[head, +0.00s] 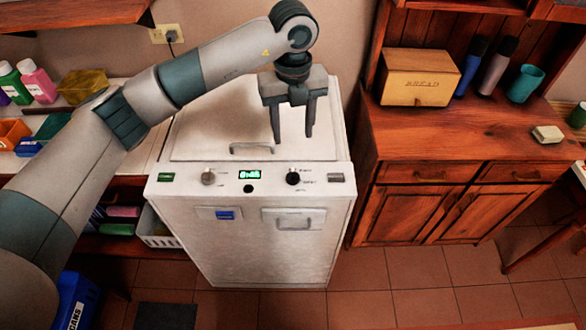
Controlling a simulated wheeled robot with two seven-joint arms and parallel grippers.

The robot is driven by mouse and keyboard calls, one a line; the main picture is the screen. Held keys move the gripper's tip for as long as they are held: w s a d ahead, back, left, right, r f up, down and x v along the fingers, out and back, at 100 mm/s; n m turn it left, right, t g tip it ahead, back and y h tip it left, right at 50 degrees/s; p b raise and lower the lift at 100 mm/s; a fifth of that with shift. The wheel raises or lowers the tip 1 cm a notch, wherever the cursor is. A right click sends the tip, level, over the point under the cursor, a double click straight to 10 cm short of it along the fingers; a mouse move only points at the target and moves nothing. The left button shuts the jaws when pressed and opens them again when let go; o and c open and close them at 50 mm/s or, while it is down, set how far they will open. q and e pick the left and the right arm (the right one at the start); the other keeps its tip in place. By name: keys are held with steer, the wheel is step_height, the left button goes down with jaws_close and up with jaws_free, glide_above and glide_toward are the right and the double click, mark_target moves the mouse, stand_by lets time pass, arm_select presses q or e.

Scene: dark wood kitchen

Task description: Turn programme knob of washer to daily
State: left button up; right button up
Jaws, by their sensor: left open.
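The washer (260,250) is a white top-loading machine in the middle of the head view. Its front panel has a light grey knob (208,178) on the left and a black knob (293,178) on the right. A small green-lit display (249,174) and a black round button (249,189) lie between them. The labels by the knobs are too small to read, so I cannot tell which is the programme knob. My left gripper (292,140) points down, open and empty, over the lid behind the black knob, apart from it. My right gripper is not in view.
A wooden cabinet (470,145) stands right of the washer, bearing a bread box (418,77) and bottles. A shelf with bottles and trays is at the left. A lid handle (252,149) lies behind the panel. Tiled floor (400,270) is clear in front of the cabinet.

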mark_target(293, 173)
arm_select(q)
step_height(293, 173, down, 14)
steer(key=p, duration=0.5)
steer(key=shift+r+p, duration=0.1)
steer(key=shift+p, duration=0.2)
steer(key=shift+f, duration=0.9)
steer(key=c, duration=1.1)
